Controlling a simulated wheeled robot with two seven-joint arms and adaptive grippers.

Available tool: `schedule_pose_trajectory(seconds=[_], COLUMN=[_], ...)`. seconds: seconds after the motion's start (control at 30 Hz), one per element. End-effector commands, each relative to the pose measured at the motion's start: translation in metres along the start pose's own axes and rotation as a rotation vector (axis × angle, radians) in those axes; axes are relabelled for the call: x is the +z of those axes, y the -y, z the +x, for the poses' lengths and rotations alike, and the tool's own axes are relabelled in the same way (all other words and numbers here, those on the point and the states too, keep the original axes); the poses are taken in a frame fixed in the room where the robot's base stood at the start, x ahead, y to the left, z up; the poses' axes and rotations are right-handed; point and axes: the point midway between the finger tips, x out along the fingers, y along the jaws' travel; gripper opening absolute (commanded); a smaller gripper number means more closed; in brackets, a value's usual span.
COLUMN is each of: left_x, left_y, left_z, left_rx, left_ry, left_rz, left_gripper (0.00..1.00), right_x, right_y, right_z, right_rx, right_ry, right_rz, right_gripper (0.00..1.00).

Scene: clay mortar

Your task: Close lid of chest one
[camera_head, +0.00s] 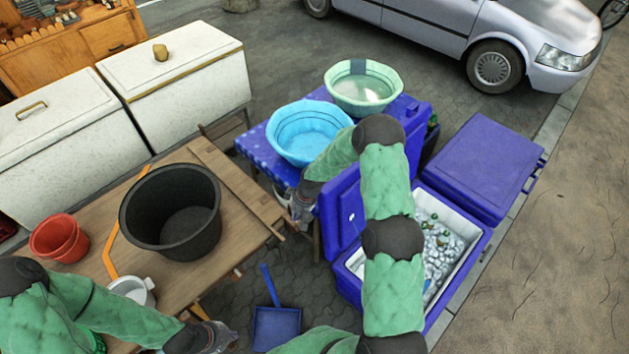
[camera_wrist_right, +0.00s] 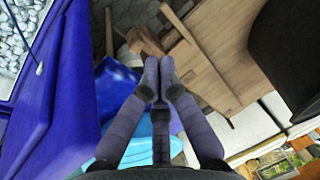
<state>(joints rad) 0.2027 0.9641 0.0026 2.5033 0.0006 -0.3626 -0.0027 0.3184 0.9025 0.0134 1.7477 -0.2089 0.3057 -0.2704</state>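A blue chest (camera_head: 474,253) filled with ice and bottles stands open at the lower right of the head view. Its blue lid (camera_head: 341,213) stands raised along the chest's left side. In the right wrist view the lid (camera_wrist_right: 48,125) fills the left side, with ice beyond it. My right arm reaches across the chest. My right gripper (camera_head: 301,207) is just left of the raised lid, and its fingers (camera_wrist_right: 158,68) are together with nothing seen between them. My left gripper (camera_head: 218,338) is low at the table's front edge, and its finger state is unclear.
A closed blue chest (camera_head: 483,165) stands behind the open one. A blue basin (camera_head: 308,132) and green basin (camera_head: 363,86) stand behind the lid. A wooden table (camera_head: 235,217) holds a black bucket (camera_head: 170,212) and red pot (camera_head: 58,238). A blue dustpan (camera_head: 276,327) lies below.

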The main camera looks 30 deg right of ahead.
Motion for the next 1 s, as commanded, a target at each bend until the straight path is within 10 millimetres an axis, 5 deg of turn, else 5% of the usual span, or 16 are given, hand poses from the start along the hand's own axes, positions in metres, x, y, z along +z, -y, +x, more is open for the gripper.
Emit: schedule_pose_trajectory(seconds=[0.03, 0.2, 0.43, 0.57, 1.0], left_x=[0.000, 0.000, 0.000, 0.000, 0.000], left_y=[0.000, 0.000, 0.000, -0.001, -0.004], left_z=[0.000, 0.000, 0.000, -0.002, -0.010], left_rx=[0.000, 0.000, 0.000, 0.000, 0.000], left_ry=[0.000, 0.000, 0.000, 0.000, -0.001], left_rz=[0.000, 0.000, 0.000, 0.000, 0.000], left_gripper=[0.00, 0.00, 0.00, 0.00, 0.00], right_x=[-0.028, -0.082, -0.108, -0.110, -0.111], right_y=[-0.022, -0.074, -0.104, -0.108, -0.119], right_z=[-0.018, -0.073, -0.112, -0.108, -0.043], right_rx=[0.033, 0.118, 0.175, 0.179, 0.178], right_ry=[-0.020, -0.026, -0.018, -0.016, -0.016], right_rz=[-0.035, -0.130, -0.179, -0.183, -0.181], right_gripper=[0.00, 0.00, 0.00, 0.00, 0.00])
